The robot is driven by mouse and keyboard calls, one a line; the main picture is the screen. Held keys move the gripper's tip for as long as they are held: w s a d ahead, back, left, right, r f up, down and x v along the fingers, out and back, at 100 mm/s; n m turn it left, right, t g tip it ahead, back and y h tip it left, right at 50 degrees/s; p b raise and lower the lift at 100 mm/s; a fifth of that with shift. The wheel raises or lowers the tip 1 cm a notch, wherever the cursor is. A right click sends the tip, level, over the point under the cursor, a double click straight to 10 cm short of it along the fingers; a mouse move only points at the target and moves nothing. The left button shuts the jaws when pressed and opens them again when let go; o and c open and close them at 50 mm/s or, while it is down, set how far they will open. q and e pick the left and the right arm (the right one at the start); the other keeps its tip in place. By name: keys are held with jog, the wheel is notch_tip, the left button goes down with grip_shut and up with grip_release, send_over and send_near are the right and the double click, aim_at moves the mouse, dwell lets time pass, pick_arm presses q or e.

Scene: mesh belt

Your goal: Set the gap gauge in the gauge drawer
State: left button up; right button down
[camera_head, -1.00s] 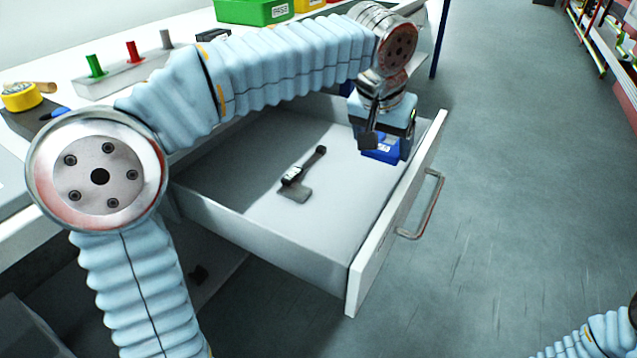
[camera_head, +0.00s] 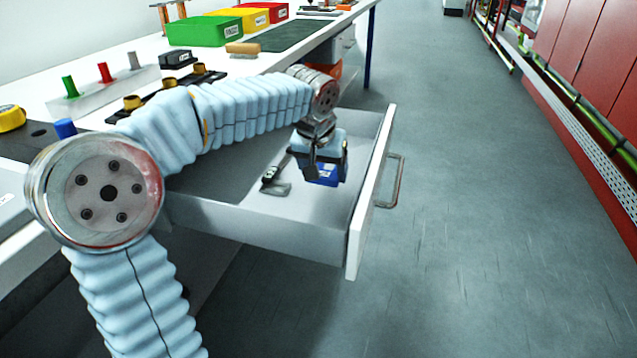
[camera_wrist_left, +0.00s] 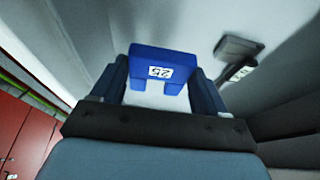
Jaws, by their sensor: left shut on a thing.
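The gap gauge is a blue block (camera_head: 326,173) with a white label; in the left wrist view the blue block (camera_wrist_left: 148,57) shows the number 25. My left gripper (camera_head: 318,168) is shut on it, with one finger on each side of it in the left wrist view. The gauge is over the open gauge drawer (camera_head: 370,205), near the drawer's front panel. I cannot tell whether it touches the drawer floor. My right gripper is not in view.
A dark caliper-like tool (camera_head: 272,182) lies on the drawer floor, left of the gauge. The bench top above holds green (camera_head: 205,32), yellow and red bins, coloured pegs and a black rack. The aisle floor (camera_head: 470,230) at right is clear.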

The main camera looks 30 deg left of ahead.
aim_at(320, 197)
pick_arm(q)
jog(key=shift+w+a+f, duration=0.35)
jog(key=shift+a+f, duration=0.05)
jog(key=shift+f, duration=0.25)
jog(key=shift+w+a+f, duration=0.35)
jog(key=shift+a+f, duration=0.05)
jog(key=shift+f, duration=0.2)
jog(key=shift+w+a+f, duration=0.1)
jog(key=shift+f, duration=0.85)
jog(key=shift+w+a+f, duration=0.1)
jog(key=shift+f, duration=0.8)
jog(key=shift+f+b, duration=0.2)
jog(key=shift+b, duration=0.15)
jog(key=o, duration=1.4)
jog(key=shift+r, duration=0.1)
jog(key=shift+r+p, duration=0.25)
jog(key=shift+p, duration=0.15)
jog(key=v, duration=1.1)
jog(key=shift+s+r, duration=0.2)
jog(key=shift+r, duration=0.15)
